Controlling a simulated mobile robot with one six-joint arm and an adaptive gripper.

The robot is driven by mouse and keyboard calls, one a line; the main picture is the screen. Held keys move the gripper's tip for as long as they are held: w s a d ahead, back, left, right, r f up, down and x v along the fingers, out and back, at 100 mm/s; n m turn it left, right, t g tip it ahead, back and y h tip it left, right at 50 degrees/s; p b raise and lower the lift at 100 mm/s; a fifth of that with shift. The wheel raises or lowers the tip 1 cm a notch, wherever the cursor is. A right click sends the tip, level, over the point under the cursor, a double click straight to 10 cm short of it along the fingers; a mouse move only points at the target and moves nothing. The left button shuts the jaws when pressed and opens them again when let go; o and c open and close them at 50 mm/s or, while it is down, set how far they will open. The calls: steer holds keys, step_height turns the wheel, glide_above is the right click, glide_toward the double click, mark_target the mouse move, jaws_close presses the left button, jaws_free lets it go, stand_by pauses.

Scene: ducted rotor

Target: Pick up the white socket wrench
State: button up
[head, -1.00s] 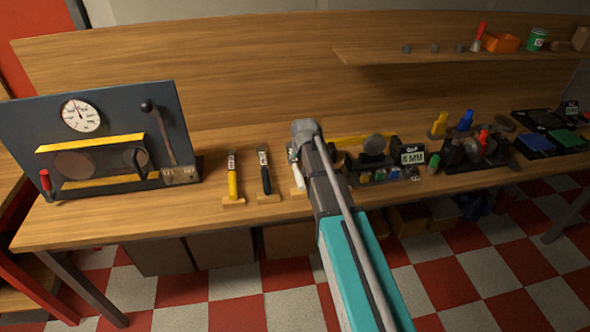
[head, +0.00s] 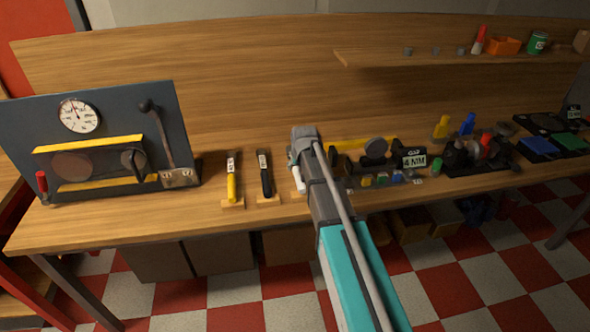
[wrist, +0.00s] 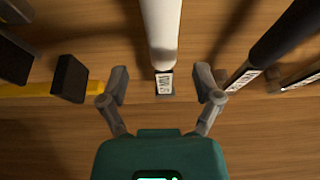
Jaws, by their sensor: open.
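The white socket wrench (head: 299,180) lies on the wooden bench, partly hidden behind my arm in the head view. In the wrist view its white handle (wrist: 160,30) points to the top edge, with a label and dark end toward me. My gripper (wrist: 161,80) is open, one finger on each side of the labelled end. Nothing is held. I cannot tell how high the fingers are above the wrench.
A black-handled tool (head: 265,178) and a yellow-handled tool (head: 232,182) lie to the left on the bench. A gauge panel (head: 158,115) stands further left.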

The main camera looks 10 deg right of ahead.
mark_target(298, 171)
steer(key=shift+a+b+x, duration=0.2)
steer(key=shift+b+x, duration=1.75)
steer(key=shift+x, duration=0.35)
jaws_close()
